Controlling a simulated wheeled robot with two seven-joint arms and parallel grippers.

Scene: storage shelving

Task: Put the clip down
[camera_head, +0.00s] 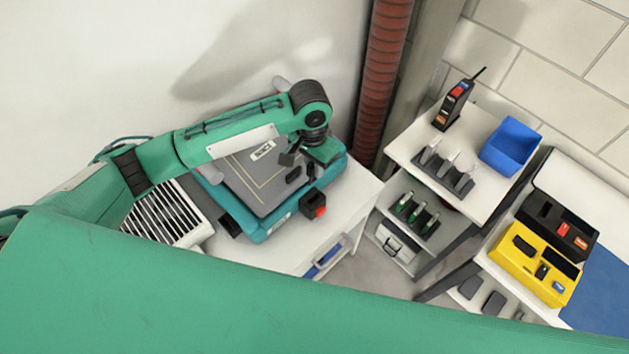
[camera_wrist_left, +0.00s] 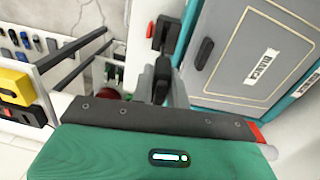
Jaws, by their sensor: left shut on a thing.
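My left gripper (camera_head: 304,163) is over the near right edge of the grey panel of a teal machine (camera_head: 265,232). It is shut on a small black clip (camera_wrist_left: 162,80), which shows between the fingers in the left wrist view. In the head view a small dark piece just below the fingers looks like the clip (camera_head: 311,173), partly hidden by the gripper. I cannot tell whether the clip touches anything below it. My right gripper is not in view.
A black handle (camera_head: 293,175) lies on the panel beside the gripper. A black block with a red button (camera_head: 315,207) juts from the machine's front. At right stand shelves with a blue bin (camera_head: 510,146), a holder (camera_head: 444,176) and a yellow case (camera_head: 534,262). A red pipe (camera_head: 383,85) rises behind.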

